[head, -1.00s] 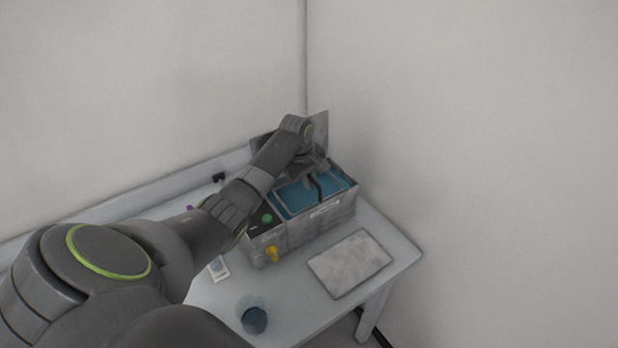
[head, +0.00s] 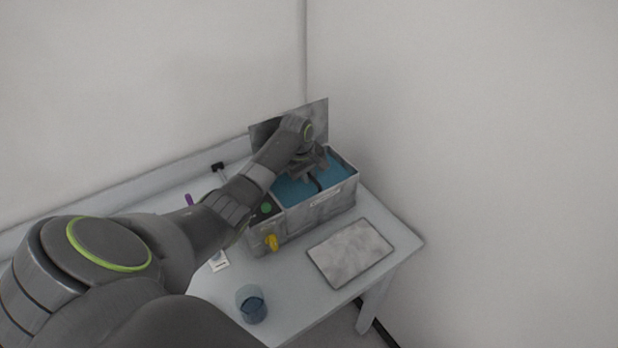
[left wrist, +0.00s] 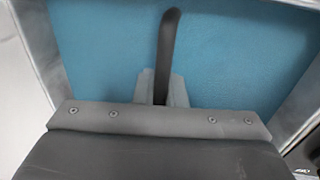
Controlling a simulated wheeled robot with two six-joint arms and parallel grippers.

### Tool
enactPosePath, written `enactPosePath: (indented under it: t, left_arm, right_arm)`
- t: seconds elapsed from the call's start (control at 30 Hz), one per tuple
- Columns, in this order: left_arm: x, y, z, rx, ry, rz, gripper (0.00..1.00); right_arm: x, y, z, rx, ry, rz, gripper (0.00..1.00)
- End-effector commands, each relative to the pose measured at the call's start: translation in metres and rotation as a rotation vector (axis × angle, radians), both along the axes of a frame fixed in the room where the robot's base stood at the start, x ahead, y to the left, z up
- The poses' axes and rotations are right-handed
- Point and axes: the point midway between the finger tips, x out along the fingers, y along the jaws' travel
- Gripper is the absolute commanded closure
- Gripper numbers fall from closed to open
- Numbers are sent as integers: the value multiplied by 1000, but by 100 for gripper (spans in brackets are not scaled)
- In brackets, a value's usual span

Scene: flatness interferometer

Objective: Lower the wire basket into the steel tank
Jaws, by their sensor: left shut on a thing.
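The steel tank (head: 320,207) stands at the back of the table, filled with blue liquid (head: 333,184). My left gripper (head: 310,176) is over the tank opening, pointing down. It is shut on the dark handle of the wire basket (head: 316,184). In the left wrist view the handle (left wrist: 168,45) rises between the fingertips (left wrist: 161,88), with blue all around it. The basket's mesh and rim cannot be made out; the arm hides part of the opening, and the basket's depth is unclear. My right gripper does not show.
A grey panel (head: 318,115) stands upright behind the tank. A control panel with a green button (head: 266,208) and a yellow knob (head: 271,242) is at its left end. A grey slab (head: 351,252) and a blue cup (head: 252,305) lie in front on the table (head: 300,305).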

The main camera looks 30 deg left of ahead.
Motion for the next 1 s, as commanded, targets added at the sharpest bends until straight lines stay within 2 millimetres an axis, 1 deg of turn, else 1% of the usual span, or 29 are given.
enactPosePath:
  t: [0.87, 0.9, 1.0]
  left_arm:
    - [0, 0, -11, 0, -1, 0, 100]
    - [0, 0, -10, 0, -1, 0, 84]
    - [0, 0, -10, 0, -1, 0, 71]
  right_arm:
    - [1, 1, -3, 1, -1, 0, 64]
    - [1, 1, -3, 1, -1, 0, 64]
    - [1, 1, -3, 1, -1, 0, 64]
